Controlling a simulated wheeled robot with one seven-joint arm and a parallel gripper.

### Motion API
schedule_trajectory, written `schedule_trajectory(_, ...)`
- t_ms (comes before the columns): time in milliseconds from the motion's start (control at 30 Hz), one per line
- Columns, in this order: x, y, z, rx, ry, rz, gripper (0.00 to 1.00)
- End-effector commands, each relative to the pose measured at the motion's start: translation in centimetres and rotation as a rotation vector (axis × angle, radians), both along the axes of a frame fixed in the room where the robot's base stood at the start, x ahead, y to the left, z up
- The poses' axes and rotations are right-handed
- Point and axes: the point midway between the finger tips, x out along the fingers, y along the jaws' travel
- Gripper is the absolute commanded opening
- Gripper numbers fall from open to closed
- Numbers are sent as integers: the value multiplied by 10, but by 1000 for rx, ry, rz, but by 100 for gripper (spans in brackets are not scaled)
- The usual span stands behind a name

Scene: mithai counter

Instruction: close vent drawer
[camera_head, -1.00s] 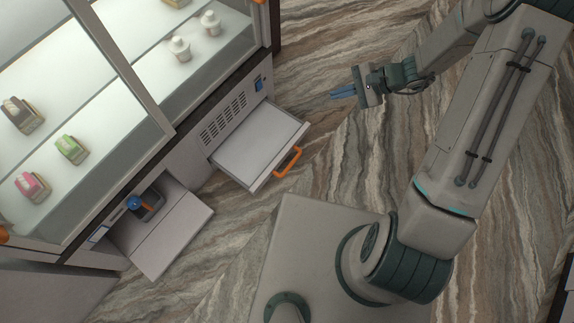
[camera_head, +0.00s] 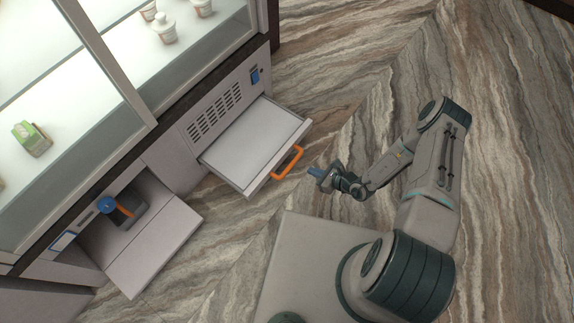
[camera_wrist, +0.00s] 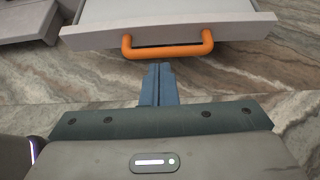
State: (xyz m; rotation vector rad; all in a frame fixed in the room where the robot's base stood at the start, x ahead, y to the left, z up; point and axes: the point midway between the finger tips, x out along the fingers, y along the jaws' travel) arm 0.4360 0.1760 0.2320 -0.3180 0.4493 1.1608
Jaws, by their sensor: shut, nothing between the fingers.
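The vent drawer (camera_head: 252,147) is a light grey drawer pulled out from the counter, below a slotted vent panel (camera_head: 214,112). Its orange handle (camera_head: 288,162) is on the front face. The drawer looks empty in the head view. My gripper (camera_head: 315,173) is just in front of the handle, to its right in the head view, with blue fingers pointing at the drawer. In the wrist view the shut fingers (camera_wrist: 159,72) are just below the orange handle (camera_wrist: 167,50), near its middle. Nothing is between them, and I cannot tell whether they touch the handle.
A second compartment (camera_head: 155,245) stands open at the lower left, with a blue and orange device (camera_head: 122,211) inside. The lit glass display case (camera_head: 75,100) above holds sweets and small white pots. Marble-patterned floor (camera_head: 345,110) is clear around the drawer.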

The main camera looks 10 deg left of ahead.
Motion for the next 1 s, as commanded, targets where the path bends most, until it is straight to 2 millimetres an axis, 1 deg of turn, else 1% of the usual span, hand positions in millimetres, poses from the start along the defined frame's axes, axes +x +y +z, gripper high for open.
schedule_trajectory(33,-2,1,-7,1,7,-8,0)
schedule_trajectory(167,0,8,-15,0,11,-15,0)
schedule_trajectory(233,3,16,-20,0,12,-13,0)
schedule_trajectory(633,30,82,-63,0,11,-13,0)
schedule_trajectory(700,36,93,-60,1,8,-12,0)
schedule_trajectory(800,40,105,-60,0,11,-13,0)
schedule_trajectory(900,43,113,-59,0,12,-13,0)
schedule_trajectory(1000,45,116,-58,0,12,-13,0)
